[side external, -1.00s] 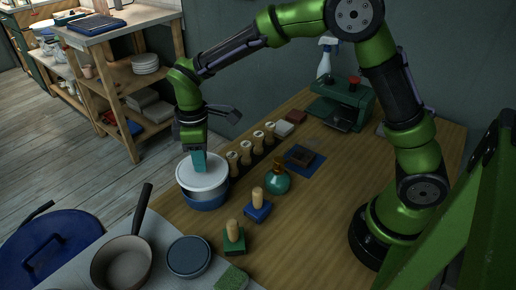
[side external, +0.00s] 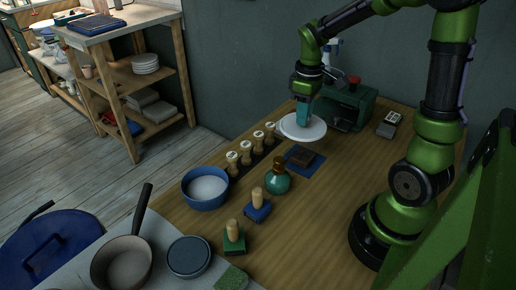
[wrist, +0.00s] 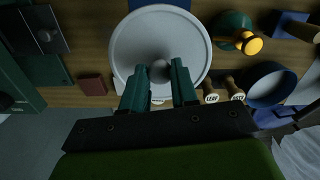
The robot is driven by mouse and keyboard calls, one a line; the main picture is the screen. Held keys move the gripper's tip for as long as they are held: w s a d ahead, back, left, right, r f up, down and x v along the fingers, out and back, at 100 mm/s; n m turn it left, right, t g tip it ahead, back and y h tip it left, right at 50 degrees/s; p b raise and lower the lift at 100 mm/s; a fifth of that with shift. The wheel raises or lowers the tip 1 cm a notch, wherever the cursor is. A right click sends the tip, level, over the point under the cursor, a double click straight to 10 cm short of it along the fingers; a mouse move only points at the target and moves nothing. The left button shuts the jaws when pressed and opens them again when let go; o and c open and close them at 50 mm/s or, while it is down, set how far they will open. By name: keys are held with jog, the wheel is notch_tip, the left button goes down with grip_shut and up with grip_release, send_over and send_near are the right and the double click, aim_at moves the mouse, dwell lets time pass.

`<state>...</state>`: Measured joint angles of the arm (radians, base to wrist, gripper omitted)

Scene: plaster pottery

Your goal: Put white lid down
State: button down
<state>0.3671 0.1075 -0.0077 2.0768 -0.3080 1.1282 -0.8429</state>
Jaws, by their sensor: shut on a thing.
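The white lid (side external: 302,127) is a round disc held above the back of the wooden table. My gripper (side external: 304,112) is shut on its knob, which shows between the fingers in the wrist view (wrist: 159,70). The lid hangs roughly level, apart from the table, near the green machine. The blue bowl (side external: 206,199) stands uncovered at the table's left edge, with pale contents inside. In the wrist view the bowl (wrist: 268,97) shows at the right. The lid hides part of the table below it.
Several wooden stamps (side external: 245,153) stand in a row behind the bowl. The green machine (side external: 345,103) stands at the back. The table's right middle (side external: 330,205) is clear.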

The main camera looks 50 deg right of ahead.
jog(key=s+d+f+m, duration=0.2)
jog(key=s+f, duration=0.4)
jog(key=s, duration=0.6)
jog(key=w+d, duration=0.3)
jog(key=w, duration=0.1)
jog(key=w+d+f, duration=0.1)
jog(key=w+d, duration=0.2)
jog(key=w, duration=0.1)
jog(key=w+d, duration=0.3)
jog(key=shift+w+f, duration=0.3)
jog(key=shift+w, duration=0.1)
jog(key=shift+w+d+f, duration=0.1)
jog(key=shift+w+f, duration=0.05)
jog(key=shift+f, duration=0.75)
jog(key=shift+w+d+f, duration=0.1)
jog(key=shift+w+f, duration=0.05)
jog(key=shift+f, duration=0.75)
jog(key=shift+f, duration=0.1)
jog(key=c, duration=0.9)
grip_release()
jog(key=shift+o, duration=0.2)
